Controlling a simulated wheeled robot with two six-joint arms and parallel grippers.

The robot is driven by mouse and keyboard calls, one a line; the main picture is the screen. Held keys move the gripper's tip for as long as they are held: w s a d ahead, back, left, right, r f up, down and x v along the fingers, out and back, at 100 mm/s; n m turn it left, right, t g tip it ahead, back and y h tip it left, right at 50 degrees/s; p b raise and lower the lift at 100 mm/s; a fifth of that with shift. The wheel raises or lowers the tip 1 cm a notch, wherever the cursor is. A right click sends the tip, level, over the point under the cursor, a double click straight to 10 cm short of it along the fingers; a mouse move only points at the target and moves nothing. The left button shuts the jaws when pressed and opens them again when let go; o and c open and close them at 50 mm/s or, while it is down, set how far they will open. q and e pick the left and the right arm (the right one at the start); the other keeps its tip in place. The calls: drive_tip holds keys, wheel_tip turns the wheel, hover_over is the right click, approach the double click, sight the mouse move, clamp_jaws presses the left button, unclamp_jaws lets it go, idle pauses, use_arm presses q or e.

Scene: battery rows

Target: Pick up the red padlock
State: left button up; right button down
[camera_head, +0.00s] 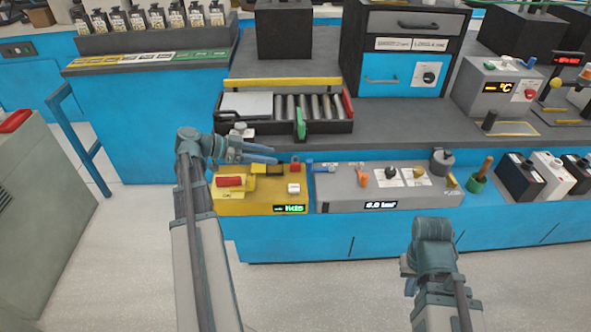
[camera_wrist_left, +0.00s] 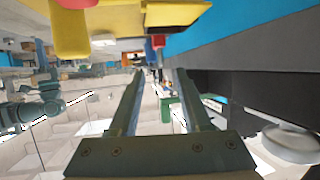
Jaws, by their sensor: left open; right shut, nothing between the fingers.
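A small red padlock (camera_head: 295,162) stands at the back right of the yellow box (camera_head: 260,208), behind a white button. In the left wrist view a small red piece, likely the padlock (camera_wrist_left: 158,41), shows beyond my fingers and above the line between them. My left gripper (camera_head: 276,155) is open and empty. Its fingers point right, just left of the padlock, and do not hold it. In the left wrist view the open fingers (camera_wrist_left: 160,75) have a gap between them. My right gripper (camera_head: 410,286) is shut and empty, low at the right, mostly hidden by its arm.
The yellow box also carries a red switch (camera_head: 230,181) and yellow blocks. A grey panel (camera_head: 335,195) with knobs stands to its right. Behind is a black tray (camera_head: 345,126) with rollers and a green lever (camera_head: 300,123). A green cup (camera_head: 475,184) stands further right.

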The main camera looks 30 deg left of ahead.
sight(295, 163)
use_arm(q)
drive_tip(key=shift+b+x, duration=0.3)
drive_tip(key=shift+x, duration=1.25)
drive_tip(key=shift+b+x, duration=1.1)
drive_tip(key=shift+x, duration=1.65)
clamp_jaws()
